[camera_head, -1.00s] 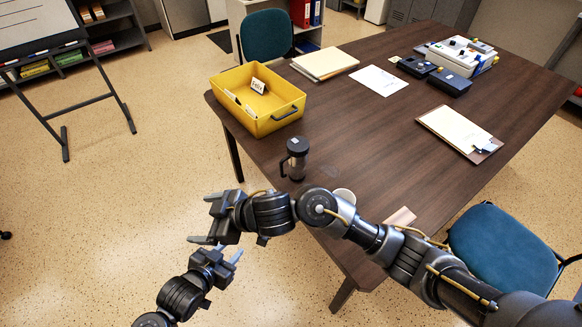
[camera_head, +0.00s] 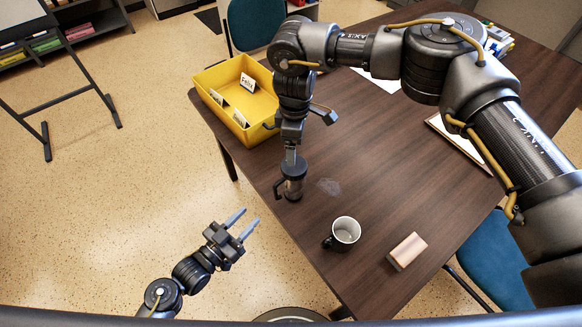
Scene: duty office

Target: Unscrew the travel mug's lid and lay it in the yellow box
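The travel mug (camera_head: 294,188), dark with a side handle, stands upright near the table's left edge. Its dark lid (camera_head: 293,169) is on top. My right arm comes in from the right and bends down, so that my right gripper (camera_head: 291,158) points straight down at the lid. Its fingers are seen edge-on, and whether they are shut on the lid I cannot tell. The yellow box (camera_head: 222,118) stands behind the mug at the table's left edge, with white cards inside. My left gripper (camera_head: 247,222) is open and empty, off the table at lower left.
A dark mug with a white inside (camera_head: 345,232) and a tan and pinkish block (camera_head: 407,250) are on the near table. A pale smudge (camera_head: 329,187) lies right of the travel mug. A clipboard (camera_head: 459,143) is partly behind my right arm. Blue chairs stand at the table.

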